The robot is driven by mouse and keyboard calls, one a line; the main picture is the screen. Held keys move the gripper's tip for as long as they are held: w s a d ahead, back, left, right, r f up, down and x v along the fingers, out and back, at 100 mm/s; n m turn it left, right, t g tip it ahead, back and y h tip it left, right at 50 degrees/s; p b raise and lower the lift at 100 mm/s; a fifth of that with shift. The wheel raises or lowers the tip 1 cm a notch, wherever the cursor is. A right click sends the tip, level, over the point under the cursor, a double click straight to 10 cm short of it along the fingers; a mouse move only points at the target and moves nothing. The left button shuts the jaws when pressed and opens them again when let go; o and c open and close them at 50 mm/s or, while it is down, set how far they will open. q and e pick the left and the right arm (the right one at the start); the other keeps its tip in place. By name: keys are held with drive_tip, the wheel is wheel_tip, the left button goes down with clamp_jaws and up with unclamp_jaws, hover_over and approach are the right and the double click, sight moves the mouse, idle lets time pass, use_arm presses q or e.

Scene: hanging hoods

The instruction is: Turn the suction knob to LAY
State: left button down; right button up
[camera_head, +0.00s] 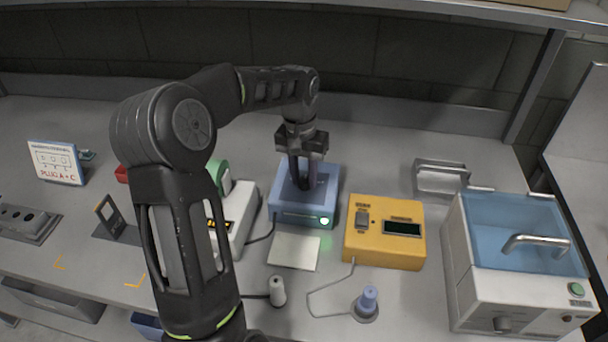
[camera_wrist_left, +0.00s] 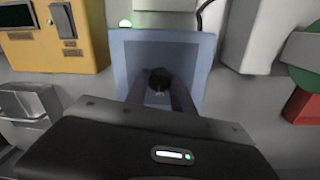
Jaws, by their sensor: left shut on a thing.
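A blue box (camera_head: 283,206) with a lit green light on its front stands on the counter. In the left wrist view its top (camera_wrist_left: 128,58) is seen from above, with a dark round knob (camera_wrist_left: 159,79) near the middle. My left gripper (camera_head: 303,182) points down over the box and is shut on the knob, one finger on each side. In the head view the fingers hide the knob. The knob's marks and the word LAY cannot be read. My right gripper is not in view.
A yellow box (camera_head: 384,250) with a switch and display stands right of the blue box. A pale card (camera_head: 294,251) lies in front. A white device (camera_head: 245,211) stands to the left, and a blue-lidded bath (camera_head: 520,280) at the far right.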

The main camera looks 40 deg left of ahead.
sight(302, 180)
use_arm(q)
drive_tip(key=c, duration=1.1)
unclamp_jaws()
drive_tip(key=shift+r, duration=0.15)
drive_tip(key=r, duration=0.7)
drive_tip(key=shift+a+r+b, duration=0.2)
drive_tip(key=shift+r+b, duration=0.05)
drive_tip(key=shift+b, duration=0.15)
drive_tip(key=shift+s, duration=0.1)
